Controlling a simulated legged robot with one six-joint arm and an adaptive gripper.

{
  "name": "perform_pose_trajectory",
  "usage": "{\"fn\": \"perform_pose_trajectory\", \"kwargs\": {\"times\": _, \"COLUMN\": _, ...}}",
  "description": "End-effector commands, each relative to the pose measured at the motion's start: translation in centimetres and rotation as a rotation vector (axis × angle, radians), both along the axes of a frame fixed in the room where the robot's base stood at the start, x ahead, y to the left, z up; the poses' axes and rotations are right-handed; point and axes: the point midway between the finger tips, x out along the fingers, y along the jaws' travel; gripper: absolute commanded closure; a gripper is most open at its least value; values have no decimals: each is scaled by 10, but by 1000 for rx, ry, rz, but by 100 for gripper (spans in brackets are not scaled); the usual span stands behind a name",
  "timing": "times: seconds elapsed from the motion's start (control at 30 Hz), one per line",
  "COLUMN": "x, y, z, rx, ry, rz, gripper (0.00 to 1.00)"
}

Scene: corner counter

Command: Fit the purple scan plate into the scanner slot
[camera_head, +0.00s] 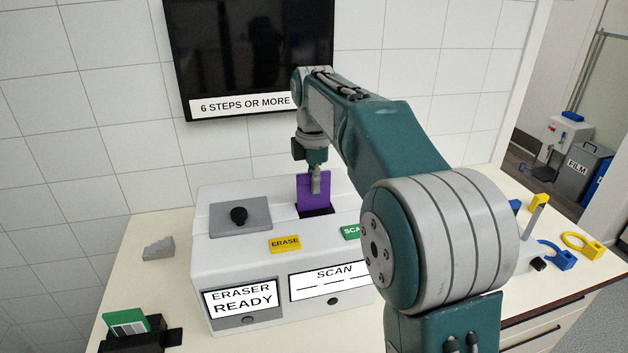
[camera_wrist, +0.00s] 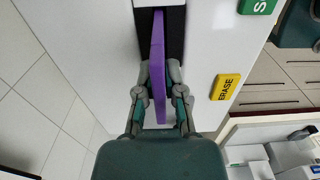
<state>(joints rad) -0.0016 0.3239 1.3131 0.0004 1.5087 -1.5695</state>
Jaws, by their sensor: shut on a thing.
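The purple scan plate (camera_head: 306,189) stands upright at the dark scanner slot (camera_head: 318,213) on top of the white machine (camera_head: 240,262). My gripper (camera_head: 316,184) is above the machine and shut on the plate. In the wrist view, my gripper (camera_wrist: 158,80) has a finger on each side of the plate (camera_wrist: 158,50). The plate looks slightly turned against the dark slot (camera_wrist: 175,35) there. Its lower edge meets the slot opening in the head view; I cannot tell how deep it sits. The scan display (camera_head: 335,281) shows dashes.
A grey panel with a black knob (camera_head: 238,216) is left of the slot. Yellow ERASE (camera_head: 285,244) and green SCAN (camera_head: 351,232) labels lie in front. A green plate (camera_head: 130,322) rests in a black holder at lower left.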

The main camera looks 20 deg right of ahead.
Motion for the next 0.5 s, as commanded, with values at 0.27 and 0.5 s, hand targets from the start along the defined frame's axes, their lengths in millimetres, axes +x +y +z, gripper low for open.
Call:
{"fn": "perform_pose_trajectory", "kwargs": {"times": 0.27, "x": -1, "y": 0, "z": -6, "rx": 0, "ry": -1, "rz": 0, "gripper": 100}}
{"fn": "perform_pose_trajectory", "kwargs": {"times": 0.5, "x": 0, "y": 0, "z": -7, "rx": 0, "ry": -2, "rz": 0, "gripper": 54}}
